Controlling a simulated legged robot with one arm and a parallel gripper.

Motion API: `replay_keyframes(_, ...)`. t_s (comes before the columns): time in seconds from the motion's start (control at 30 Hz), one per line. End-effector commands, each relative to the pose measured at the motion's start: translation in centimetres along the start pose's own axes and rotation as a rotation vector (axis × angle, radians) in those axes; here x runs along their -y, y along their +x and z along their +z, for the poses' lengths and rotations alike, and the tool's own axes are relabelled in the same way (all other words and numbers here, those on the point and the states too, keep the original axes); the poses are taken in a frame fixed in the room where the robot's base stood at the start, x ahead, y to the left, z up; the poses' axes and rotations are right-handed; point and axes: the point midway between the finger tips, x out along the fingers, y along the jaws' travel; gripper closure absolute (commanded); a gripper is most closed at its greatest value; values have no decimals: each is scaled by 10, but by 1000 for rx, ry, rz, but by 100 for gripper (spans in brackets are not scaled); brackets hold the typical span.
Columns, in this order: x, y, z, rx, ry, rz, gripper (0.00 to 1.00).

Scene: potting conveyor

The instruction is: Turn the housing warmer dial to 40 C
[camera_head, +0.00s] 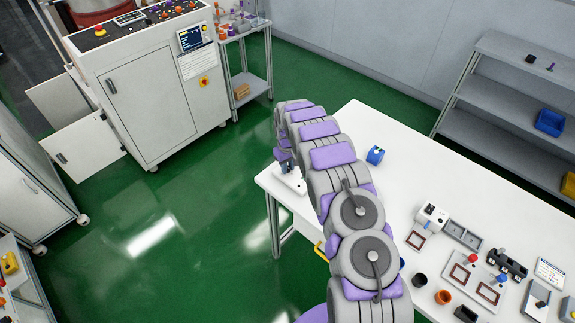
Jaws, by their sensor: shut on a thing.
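A small white box (433,214) with a dark round knob-like part stands on the white table to the right of my arm. It may be the housing warmer, but I cannot read any dial marks or setting at this size. My arm rises from the bottom of the view and reaches over the table's left part. Its fingertips are hidden, so I cannot see what they touch. A small purple and dark fixture on a white base (292,182) shows at the table's left corner, partly behind the arm; I cannot tell whether it touches my arm.
The white table (490,195) holds a blue roll (375,155), a grey tray (462,235), red-framed plates (475,277), an orange ring (443,297) and dark cups. A grey shelf (505,95) stands behind. A machine cabinet (160,95) stands at left; green floor lies between.

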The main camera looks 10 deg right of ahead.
Motion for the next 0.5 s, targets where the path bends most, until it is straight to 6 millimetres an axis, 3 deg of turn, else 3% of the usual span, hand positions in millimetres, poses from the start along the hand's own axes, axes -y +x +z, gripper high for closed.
replay_keyframes(0.5,-1,-4,-4,-13,-31,5,100)
